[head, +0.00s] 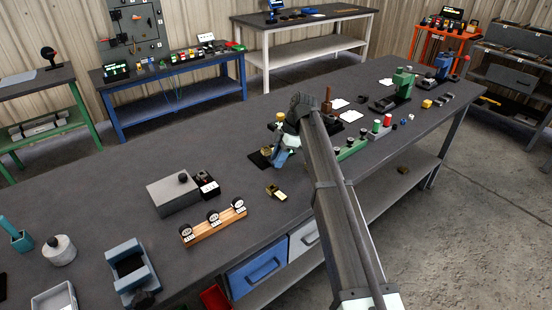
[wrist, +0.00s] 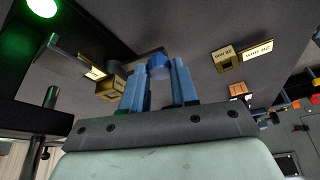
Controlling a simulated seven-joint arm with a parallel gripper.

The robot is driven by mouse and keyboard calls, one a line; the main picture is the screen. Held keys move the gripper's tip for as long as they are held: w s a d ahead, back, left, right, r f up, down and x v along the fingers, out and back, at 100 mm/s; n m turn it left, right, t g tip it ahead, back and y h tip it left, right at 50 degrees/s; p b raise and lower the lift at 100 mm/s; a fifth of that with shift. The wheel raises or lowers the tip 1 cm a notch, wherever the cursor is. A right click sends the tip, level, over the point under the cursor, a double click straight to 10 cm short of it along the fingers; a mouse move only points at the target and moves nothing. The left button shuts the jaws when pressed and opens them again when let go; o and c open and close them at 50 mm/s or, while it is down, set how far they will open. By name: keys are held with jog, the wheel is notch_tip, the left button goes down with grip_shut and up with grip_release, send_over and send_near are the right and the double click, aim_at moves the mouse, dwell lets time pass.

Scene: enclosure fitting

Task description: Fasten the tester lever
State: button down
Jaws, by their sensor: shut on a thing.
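My gripper (wrist: 159,82) shows in the wrist view with its two blue fingers on either side of a round blue knob (wrist: 158,62), and it is shut on it. I take the knob to be the end of the tester lever; the lever's shaft is hidden by the fingers. In the head view my gripper (head: 281,158) is low over a black base plate (head: 258,160) near the middle of the bench. My arm covers part of that fixture. A green lamp (wrist: 42,8) is lit on a dark housing in the wrist view.
A brass block (head: 276,192) lies in front of the plate; a labelled brass block (wrist: 228,60) shows in the wrist view. Left are a grey box (head: 172,194) and a wooden gauge rail (head: 214,224). A green fixture (head: 352,148) with buttons stands right of my arm.

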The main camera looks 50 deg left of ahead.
jog(key=shift+w+n+h, duration=0.3)
jog(key=shift+n, duration=0.2)
jog(key=shift+w+n, duration=0.2)
jog(key=shift+n, duration=0.1)
jog(key=c, duration=0.9)
grip_release()
jog(key=shift+o, duration=0.2)
jog(key=shift+r, duration=0.1)
jog(key=v, duration=1.3)
jog(key=shift+w+r, duration=0.2)
jog(key=shift+r, duration=0.05)
